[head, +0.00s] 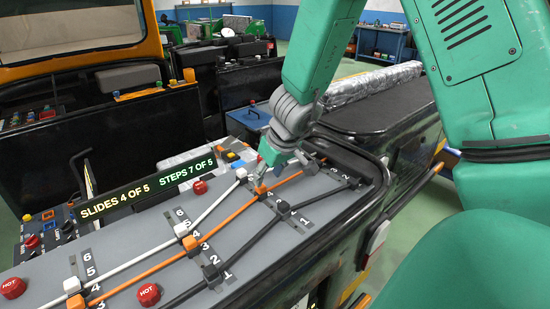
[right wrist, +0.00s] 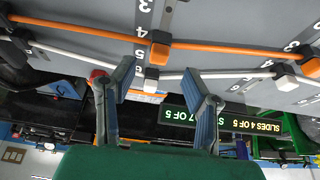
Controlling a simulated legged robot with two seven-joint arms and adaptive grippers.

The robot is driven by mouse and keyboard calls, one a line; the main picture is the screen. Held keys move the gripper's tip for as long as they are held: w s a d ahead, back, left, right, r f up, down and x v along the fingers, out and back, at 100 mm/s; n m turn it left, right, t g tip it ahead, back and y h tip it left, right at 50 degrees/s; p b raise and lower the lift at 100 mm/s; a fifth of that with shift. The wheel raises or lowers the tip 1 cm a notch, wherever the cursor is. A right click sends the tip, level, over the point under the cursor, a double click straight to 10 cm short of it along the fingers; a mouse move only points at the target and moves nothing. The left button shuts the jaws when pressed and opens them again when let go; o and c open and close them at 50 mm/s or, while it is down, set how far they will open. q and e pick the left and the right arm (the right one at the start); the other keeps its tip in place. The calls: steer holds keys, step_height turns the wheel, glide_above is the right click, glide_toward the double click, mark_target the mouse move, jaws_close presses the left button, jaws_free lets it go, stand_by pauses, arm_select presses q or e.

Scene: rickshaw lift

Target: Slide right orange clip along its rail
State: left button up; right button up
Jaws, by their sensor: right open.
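The right orange clip (head: 262,189) sits on the orange rail (head: 220,219) on the grey panel, just below my right gripper (head: 269,160) in the head view. In the right wrist view, which looks upside down, the orange clip (right wrist: 159,52) lies beyond the open blue fingers of my right gripper (right wrist: 165,90), near number marks 3 and 4. A white clip (right wrist: 152,75) on the white rail shows between the fingers, nearer than the orange clip. I see no finger closed on either clip. My left gripper is not in view.
White and black rails run beside the orange one, with more clips, such as a white clip (head: 182,229) and a black clip (head: 210,271). Red HOT knobs (head: 148,294) stand up from the panel. A sign (head: 148,181) reads "SLIDES 4 OF 5 STEPS 7 OF 5".

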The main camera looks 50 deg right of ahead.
steer(key=v, duration=0.6)
steer(key=shift+r, duration=0.2)
steer(key=shift+s+d, duration=0.1)
steer(key=shift+d, duration=0.05)
steer(key=shift+s+f, duration=0.1)
